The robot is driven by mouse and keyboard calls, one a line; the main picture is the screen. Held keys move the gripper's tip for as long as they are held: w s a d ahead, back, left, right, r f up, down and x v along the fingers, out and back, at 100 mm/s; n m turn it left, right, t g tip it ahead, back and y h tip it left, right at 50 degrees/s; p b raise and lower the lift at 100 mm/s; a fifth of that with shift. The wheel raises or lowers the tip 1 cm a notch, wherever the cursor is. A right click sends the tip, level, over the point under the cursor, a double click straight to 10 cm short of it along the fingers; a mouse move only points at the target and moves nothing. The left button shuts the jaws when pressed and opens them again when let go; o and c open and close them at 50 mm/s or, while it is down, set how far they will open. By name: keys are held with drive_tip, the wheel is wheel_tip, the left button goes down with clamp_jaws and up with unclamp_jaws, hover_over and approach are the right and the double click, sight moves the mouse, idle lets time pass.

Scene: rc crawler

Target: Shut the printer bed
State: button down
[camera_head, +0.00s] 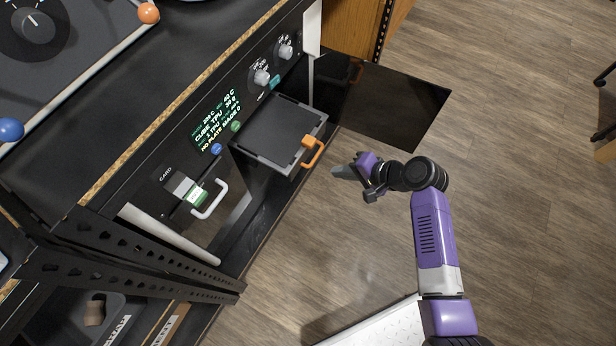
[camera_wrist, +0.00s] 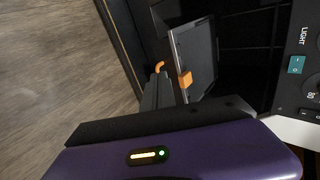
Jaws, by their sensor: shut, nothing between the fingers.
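The printer bed (camera_head: 279,135) is a dark flat plate in a grey frame, sticking out of the front of the black printer (camera_head: 215,120). An orange handle (camera_head: 313,152) is on its outer edge. The bed also shows in the wrist view (camera_wrist: 196,55), with its orange handle (camera_wrist: 185,80) close to my fingers. My gripper (camera_head: 345,172) is shut and empty, a little to the right of the orange handle in the head view. It also shows in the wrist view (camera_wrist: 157,92).
A dark door panel (camera_head: 398,105) stands open to the right of the bed. A white handle (camera_head: 210,200) is on the panel left of the bed. A black perforated metal rail (camera_head: 150,258) crosses at lower left.

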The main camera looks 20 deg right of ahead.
sight(256, 143)
drive_tip(key=shift+n, duration=0.4)
drive_tip(key=b+x, duration=0.1)
drive_tip(key=x, duration=0.3)
drive_tip(key=a+r+b+x, duration=0.1)
drive_tip(key=x, duration=0.3)
drive_tip(key=b+x, duration=0.2)
drive_tip(key=x, duration=0.1)
drive_tip(key=shift+w+a, duration=0.5)
drive_tip(key=shift+w, duration=0.1)
drive_tip(key=shift+w+a+r, duration=0.15)
drive_tip(key=shift+w+a, duration=0.2)
drive_tip(key=shift+w, duration=0.1)
drive_tip(key=w+a+b, duration=0.1)
drive_tip(key=w+a, duration=0.2)
drive_tip(key=w, duration=0.1)
drive_tip(key=w+a+b, duration=0.1)
drive_tip(key=w+a, duration=0.1)
drive_tip(key=w, duration=0.2)
drive_tip(key=w+a+b, duration=0.1)
drive_tip(key=w+a, duration=0.2)
drive_tip(key=w, duration=0.1)
drive_tip(key=shift+a+b, duration=0.35)
drive_tip(key=shift+w+a+r, duration=0.1)
drive_tip(key=shift+w+a, duration=0.2)
drive_tip(key=shift+w, duration=0.1)
drive_tip(key=shift+a, duration=0.1)
